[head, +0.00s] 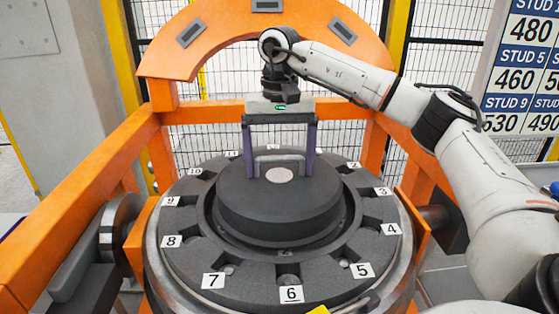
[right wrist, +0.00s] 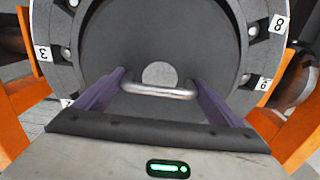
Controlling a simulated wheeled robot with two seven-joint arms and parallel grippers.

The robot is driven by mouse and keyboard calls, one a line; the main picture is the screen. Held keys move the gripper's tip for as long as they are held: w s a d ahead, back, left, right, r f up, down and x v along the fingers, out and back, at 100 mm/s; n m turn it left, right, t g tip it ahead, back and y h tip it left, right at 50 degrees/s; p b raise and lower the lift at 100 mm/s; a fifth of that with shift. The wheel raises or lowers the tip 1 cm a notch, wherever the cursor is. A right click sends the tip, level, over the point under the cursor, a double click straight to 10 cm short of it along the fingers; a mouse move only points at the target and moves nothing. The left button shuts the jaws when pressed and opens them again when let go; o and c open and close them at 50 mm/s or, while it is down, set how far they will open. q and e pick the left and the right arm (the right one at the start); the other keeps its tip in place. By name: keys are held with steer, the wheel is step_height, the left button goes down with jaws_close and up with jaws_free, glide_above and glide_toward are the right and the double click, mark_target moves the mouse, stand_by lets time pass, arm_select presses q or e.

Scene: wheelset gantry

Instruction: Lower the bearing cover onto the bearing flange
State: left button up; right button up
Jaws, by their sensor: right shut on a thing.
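The bearing cover (head: 280,215) is a thick dark grey disc with a pale round spot and a metal handle (head: 279,158) on top. It sits level at the centre of the bearing flange (head: 190,262), a dark grey ring with numbered white labels and notches. A gap shows around the cover; I cannot tell whether it touches the flange beneath. My right gripper (head: 279,172) points down from above, its purple fingers shut on the handle's two ends. In the right wrist view, the handle (right wrist: 160,91) spans between the fingers, above the cover (right wrist: 165,40). My left gripper is not in view.
An orange gantry frame (head: 70,215) surrounds the flange, with an orange arch (head: 190,40) behind it. A board of stud numbers (head: 525,70) stands at the right. A grey cabinet (head: 60,110) stands at the left, and mesh fencing lies behind.

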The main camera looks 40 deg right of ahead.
steer(key=shift+f, duration=0.6)
steer(key=o, duration=1.6)
steer(key=shift+o, duration=0.2)
step_height(320, 180, up, 10)
steer(key=shift+f+p, duration=0.25)
steer(key=shift+p, duration=0.55)
steer(key=shift+r, duration=0.45)
